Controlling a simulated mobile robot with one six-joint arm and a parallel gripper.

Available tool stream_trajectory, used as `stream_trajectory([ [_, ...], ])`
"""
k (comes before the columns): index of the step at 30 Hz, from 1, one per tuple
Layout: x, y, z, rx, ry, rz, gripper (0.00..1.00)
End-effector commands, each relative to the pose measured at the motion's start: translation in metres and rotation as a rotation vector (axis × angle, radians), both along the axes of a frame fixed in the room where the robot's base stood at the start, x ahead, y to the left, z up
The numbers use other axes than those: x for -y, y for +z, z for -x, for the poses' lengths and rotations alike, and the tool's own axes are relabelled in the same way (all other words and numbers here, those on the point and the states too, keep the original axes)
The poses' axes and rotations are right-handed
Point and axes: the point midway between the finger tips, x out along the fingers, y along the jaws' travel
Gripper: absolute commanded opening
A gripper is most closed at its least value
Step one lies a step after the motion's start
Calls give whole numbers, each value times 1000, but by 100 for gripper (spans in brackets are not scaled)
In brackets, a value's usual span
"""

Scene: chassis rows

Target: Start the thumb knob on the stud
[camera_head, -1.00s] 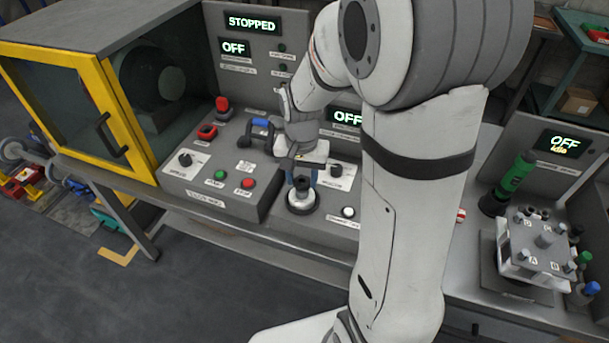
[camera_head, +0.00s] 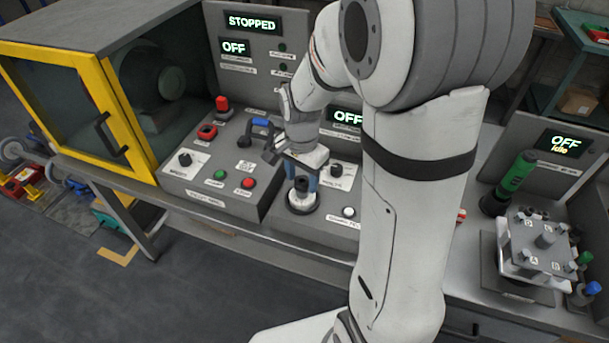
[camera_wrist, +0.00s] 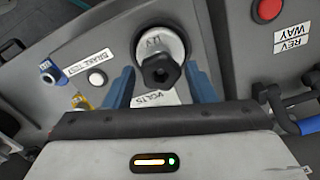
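A black faceted knob (camera_wrist: 160,71) sits on a pale round body (camera_wrist: 160,42) with a marking on it, beside a "VOLTS" label in the wrist view. In the head view this round piece (camera_head: 302,201) has a dark base and stands upright at the front of the panel. My gripper (camera_wrist: 160,78) has its two blue fingers on either side of the knob, with a visible gap on each side. It looks open; contact lower down cannot be told. The gripper also shows in the head view (camera_head: 302,180), pointing down over the piece. I cannot make out a stud.
The control panel (camera_head: 205,192) carries buttons, dials and a blue-handled lever (camera_head: 260,123) close left of my gripper. A yellow-framed cabinet (camera_head: 110,110) stands at left. A fixture block (camera_head: 535,262) and a green cylinder (camera_head: 515,172) stand at right.

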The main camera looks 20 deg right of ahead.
Motion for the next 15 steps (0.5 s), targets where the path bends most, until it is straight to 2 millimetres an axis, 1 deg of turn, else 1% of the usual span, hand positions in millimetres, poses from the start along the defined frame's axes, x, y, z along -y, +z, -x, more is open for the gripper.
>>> stream_trajectory([
  [1,0,0,0,0,0,0,54],
  [5,0,0,0,1,1,-1,65],
  [12,0,1,0,1,1,0,65],
  [15,0,9,-1,4,1,0,65],
])
